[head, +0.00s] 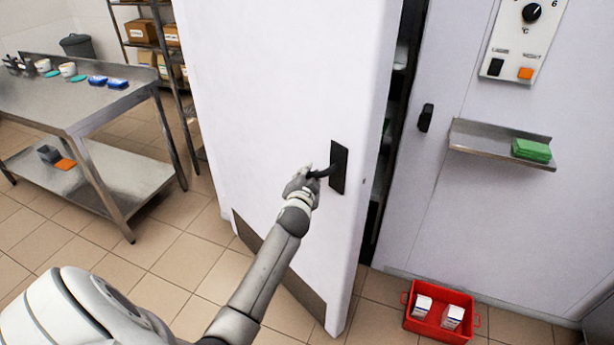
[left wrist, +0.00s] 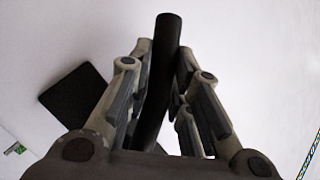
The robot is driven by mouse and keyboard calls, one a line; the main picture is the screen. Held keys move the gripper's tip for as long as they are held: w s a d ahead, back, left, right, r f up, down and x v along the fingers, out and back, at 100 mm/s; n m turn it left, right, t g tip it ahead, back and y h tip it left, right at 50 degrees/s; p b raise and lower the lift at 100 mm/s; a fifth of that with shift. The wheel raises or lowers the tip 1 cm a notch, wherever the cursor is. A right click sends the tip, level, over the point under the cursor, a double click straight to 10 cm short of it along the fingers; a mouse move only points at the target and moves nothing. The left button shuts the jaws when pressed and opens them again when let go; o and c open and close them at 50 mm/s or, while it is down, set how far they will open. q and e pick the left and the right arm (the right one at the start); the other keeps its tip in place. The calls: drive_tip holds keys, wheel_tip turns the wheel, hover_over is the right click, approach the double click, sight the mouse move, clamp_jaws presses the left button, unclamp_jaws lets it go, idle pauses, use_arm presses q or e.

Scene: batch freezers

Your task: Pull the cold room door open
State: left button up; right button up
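The white cold room door (head: 280,100) stands partly open, with a dark gap between its edge and the frame at right. Its black handle (head: 322,172) sticks out from a dark plate (head: 339,168) near that edge. My left gripper (head: 308,180) is at the handle. In the left wrist view, the black handle bar (left wrist: 166,50) runs between the fingers, which are closed in on both sides of it. The handle's far end shows beyond the fingertips. My right gripper is in neither view.
A red crate (head: 411,321) with white boxes stands on the floor right of the door. A wall shelf (head: 480,141) holds green packs below a control panel (head: 522,40). A steel table (head: 60,105) and a shelving rack stand at left. Tiled floor is clear between table and door.

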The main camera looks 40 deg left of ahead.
use_arm(q)
drive_tip(key=shift+o, duration=1.1)
drive_tip(key=shift+d+f, duration=0.25)
drive_tip(key=shift+f, duration=0.15)
drive_tip(key=shift+o, duration=1.1)
drive_tip(key=shift+s+r, duration=0.1)
drive_tip(key=shift+r, duration=0.1)
drive_tip(key=shift+s+d, duration=0.2)
drive_tip(key=shift+s, duration=0.25)
drive_tip(key=v, duration=1.1)
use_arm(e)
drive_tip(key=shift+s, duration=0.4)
